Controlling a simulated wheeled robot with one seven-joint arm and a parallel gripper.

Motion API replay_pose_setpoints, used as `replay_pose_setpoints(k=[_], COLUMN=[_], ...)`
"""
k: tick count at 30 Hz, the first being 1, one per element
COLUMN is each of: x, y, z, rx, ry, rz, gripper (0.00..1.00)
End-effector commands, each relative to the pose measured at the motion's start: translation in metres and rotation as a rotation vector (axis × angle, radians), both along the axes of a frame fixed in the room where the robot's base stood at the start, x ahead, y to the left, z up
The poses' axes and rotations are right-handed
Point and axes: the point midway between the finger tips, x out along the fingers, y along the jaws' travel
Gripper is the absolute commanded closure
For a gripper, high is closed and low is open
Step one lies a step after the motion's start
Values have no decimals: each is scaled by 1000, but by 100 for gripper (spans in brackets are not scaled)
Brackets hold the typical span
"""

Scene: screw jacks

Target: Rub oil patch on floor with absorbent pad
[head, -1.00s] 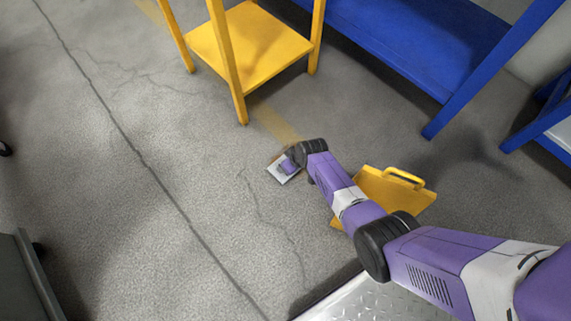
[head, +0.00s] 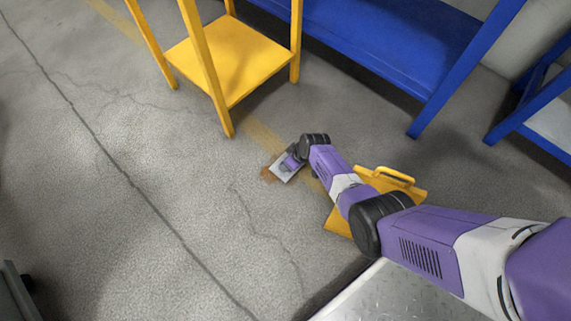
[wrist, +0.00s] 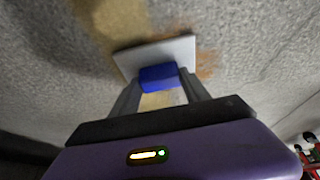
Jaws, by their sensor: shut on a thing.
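The absorbent pad (head: 284,171) is a pale flat pad down at the floor, and it also shows in the wrist view (wrist: 185,50) with a blue block-like grip (wrist: 158,77) on it. My gripper (wrist: 157,88) is shut on the blue grip, and it shows in the head view (head: 292,160) just above the pad. The brown oil patch (head: 268,174) shows at the pad's left edge in the head view. In the wrist view, rusty-brown staining (wrist: 207,62) shows at the pad's right edge. The pad hides any part of the patch beneath it.
A yellow stand (head: 235,62) is just behind the pad. A blue bench (head: 390,40) stands at the back right. A yellow box-like thing with a handle (head: 392,178) sits beside my arm. The cracked floor on the left (head: 120,220) is clear.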

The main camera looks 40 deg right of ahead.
Motion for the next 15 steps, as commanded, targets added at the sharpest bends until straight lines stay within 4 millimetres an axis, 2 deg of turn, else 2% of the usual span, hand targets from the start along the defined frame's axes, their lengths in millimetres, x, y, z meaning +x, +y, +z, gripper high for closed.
replay_pose_setpoints(k=[8, 15], x=[2, 6], y=[-10, -29], z=[0, -1], rx=[0, 0], ry=[-1, -1], rz=[-3, -3], gripper=[78, 78])
